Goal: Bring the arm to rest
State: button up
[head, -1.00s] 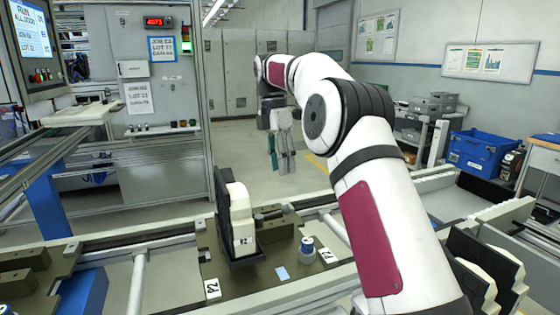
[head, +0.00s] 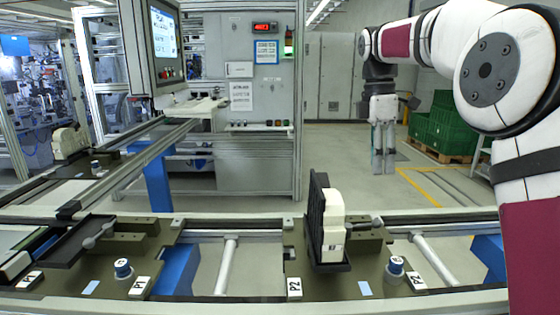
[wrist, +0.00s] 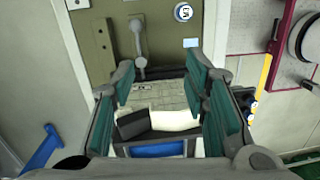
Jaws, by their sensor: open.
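My gripper (head: 384,163) hangs pointing down in the head view, at the end of my raised white and magenta arm. It is beyond the pallet line, in free air, and apart from everything on the line. In the wrist view my gripper (wrist: 169,105) has its teal-padded fingers spread wide with nothing held between them. Below and between the fingers a black and white part (wrist: 172,122) shows, partly hidden by them.
A pallet marked P2 (head: 372,288) carries an upright black holder with a cream part (head: 333,225). A pallet marked P1 (head: 110,275) lies to its left. A control cabinet (head: 250,100) stands behind. Green crates (head: 437,130) sit on a wooden pallet at the right.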

jog(key=s+a+r+m+t+p, duration=0.15)
jog(key=s+m, duration=0.25)
jog(key=s, duration=0.5)
jog(key=s+a+r+m+t, duration=0.1)
jog(key=s+r+m, duration=0.25)
jog(key=s, duration=0.55)
jog(key=s+f+m+t, duration=0.1)
jog(key=s+f+m, duration=0.4)
jog(key=s, duration=0.4)
jog(key=s+a+f+m+t+y+p, duration=0.1)
jog(key=s+f+m, duration=0.3)
jog(key=s, duration=0.5)
notch_tip(320, 180, down, 2)
jog(key=shift+s+a+m+t, duration=0.2)
jog(key=shift+s+m+t, duration=0.1)
jog(key=shift+m+t, duration=0.05)
dwell(0.7)
